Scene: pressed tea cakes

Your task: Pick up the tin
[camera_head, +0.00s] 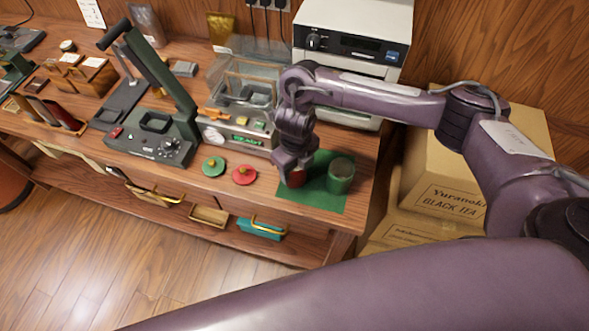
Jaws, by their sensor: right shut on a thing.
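My right gripper (291,176) points down over the green mat (318,195) near the table's right end. It is shut on a dark red tin (297,181), whose upper part is partly hidden by the fingers. The red tin is at the mat's left side; I cannot tell whether it touches the mat. A green tin (340,177) stands upright on the mat just right of the red one. A green lid (213,166) and a red lid (245,175), each with a small knob, lie on the table left of the mat. My left gripper is not in view.
A white oven-like machine (352,40) stands behind the mat. A green press (160,135) and a clear-covered machine (240,110) stand to the left. Stacked cardboard boxes (440,205) are right of the table. The table's front edge is close to the mat.

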